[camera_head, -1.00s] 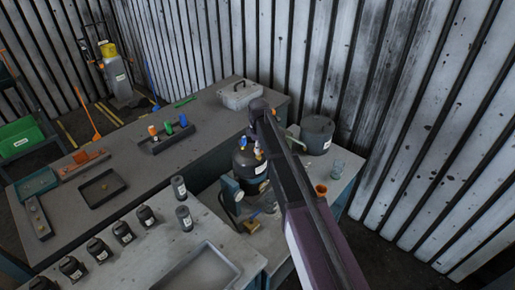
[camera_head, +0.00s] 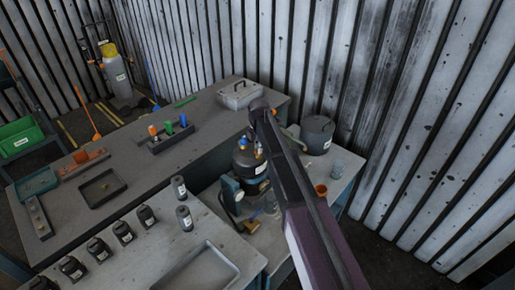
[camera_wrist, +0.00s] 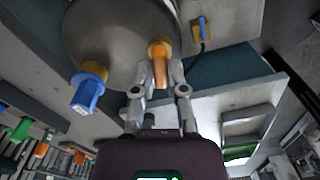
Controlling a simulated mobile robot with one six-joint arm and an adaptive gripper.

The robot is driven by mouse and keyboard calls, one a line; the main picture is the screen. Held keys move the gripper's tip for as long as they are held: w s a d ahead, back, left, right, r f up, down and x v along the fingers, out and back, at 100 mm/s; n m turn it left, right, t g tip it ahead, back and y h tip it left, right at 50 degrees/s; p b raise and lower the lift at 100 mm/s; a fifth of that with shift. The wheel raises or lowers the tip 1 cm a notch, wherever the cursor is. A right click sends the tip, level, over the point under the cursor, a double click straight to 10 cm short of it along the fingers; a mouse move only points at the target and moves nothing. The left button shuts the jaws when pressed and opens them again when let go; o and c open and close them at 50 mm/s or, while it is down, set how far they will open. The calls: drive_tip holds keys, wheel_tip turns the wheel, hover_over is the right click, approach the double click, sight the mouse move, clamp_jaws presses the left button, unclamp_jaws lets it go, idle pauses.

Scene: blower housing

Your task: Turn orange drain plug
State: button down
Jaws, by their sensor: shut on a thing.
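In the wrist view the orange drain plug (camera_wrist: 158,47) sits at the edge of the round grey blower housing (camera_wrist: 105,35). My gripper (camera_wrist: 160,80) has its two fingers closed on the plug from either side, hiding part of it. A blue fitting with a yellow collar (camera_wrist: 88,88) stands to the left on the housing. In the head view the dark housing (camera_head: 245,165) stands on a bench, partly behind my arm. My fingertips cannot be made out there.
A smaller blue fitting with an orange base (camera_wrist: 203,28) lies to the right of the plug in the wrist view. Several dark bottles line the near bench.

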drive_tip(key=shift+w, duration=0.15)
idle(0.3)
drive_tip(key=c, duration=0.7)
unclamp_jaws()
drive_tip(key=shift+r, duration=0.1)
